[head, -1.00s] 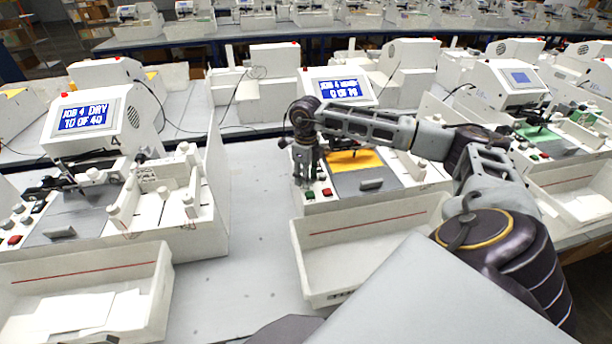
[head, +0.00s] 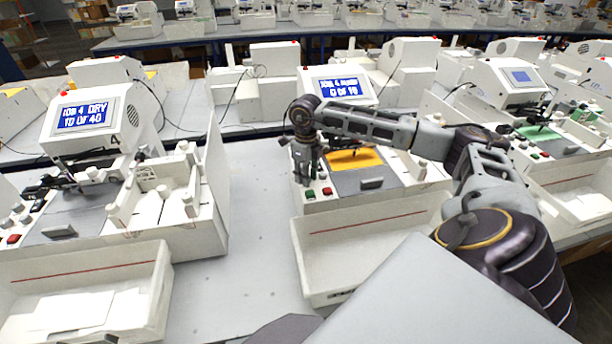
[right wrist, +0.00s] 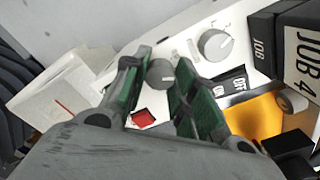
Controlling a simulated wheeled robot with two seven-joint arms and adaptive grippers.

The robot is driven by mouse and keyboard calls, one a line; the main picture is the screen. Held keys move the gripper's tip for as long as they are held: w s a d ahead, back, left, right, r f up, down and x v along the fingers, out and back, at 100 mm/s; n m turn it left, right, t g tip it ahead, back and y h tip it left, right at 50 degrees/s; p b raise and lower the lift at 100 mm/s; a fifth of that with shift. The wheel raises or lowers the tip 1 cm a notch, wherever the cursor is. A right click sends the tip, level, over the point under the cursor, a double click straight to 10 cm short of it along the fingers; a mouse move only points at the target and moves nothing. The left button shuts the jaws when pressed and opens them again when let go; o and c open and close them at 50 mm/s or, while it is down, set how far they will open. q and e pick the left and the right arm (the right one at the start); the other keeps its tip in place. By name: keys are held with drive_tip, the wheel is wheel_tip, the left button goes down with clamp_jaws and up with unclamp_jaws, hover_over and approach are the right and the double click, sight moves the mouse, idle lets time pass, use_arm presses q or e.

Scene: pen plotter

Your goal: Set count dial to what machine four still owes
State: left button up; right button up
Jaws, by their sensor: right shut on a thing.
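The machine marked 4 (head: 95,120) stands at the left; its blue screen (head: 84,114) reads JOB 4 DRY and what looks like 10 OF 40. A second machine (head: 390,92) stands in the middle; its screen (head: 343,88) shows JOB 4 and "0 OF" a number in the teens, last digit unclear. My right gripper (head: 306,182) points down at this machine's front-left panel. In the right wrist view, its green-padded fingers (right wrist: 163,65) are shut around a small grey dial (right wrist: 160,73). A larger grey knob (right wrist: 215,45) is beside it. My left gripper is out of view.
A red button (right wrist: 143,118) lies close to the fingers. Black JOB blocks (right wrist: 296,50) and a yellow sheet (head: 355,160) are on the panel. White trays (head: 355,255) stand in front of the machines. The grey bench (head: 250,225) between the machines is clear.

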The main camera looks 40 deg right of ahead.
drive_tip(key=m+b, duration=0.1)
drive_tip(key=m, duration=0.3)
drive_tip(key=shift+m, duration=0.4)
drive_tip(key=shift+m+b, duration=0.4)
drive_tip(key=shift+m, duration=0.7)
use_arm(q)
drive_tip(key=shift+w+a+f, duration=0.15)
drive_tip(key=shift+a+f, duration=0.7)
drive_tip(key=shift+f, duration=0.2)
use_arm(e)
drive_tip(key=shift+r+m, duration=0.1)
drive_tip(key=shift+m, duration=0.4)
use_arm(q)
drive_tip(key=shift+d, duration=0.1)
use_arm(e)
drive_tip(key=o, duration=0.6)
drive_tip(key=shift+o, duration=0.9)
drive_tip(key=shift+r, duration=0.4)
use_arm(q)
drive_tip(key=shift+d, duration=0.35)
use_arm(e)
wheel_tip(320, 180, up, 11)
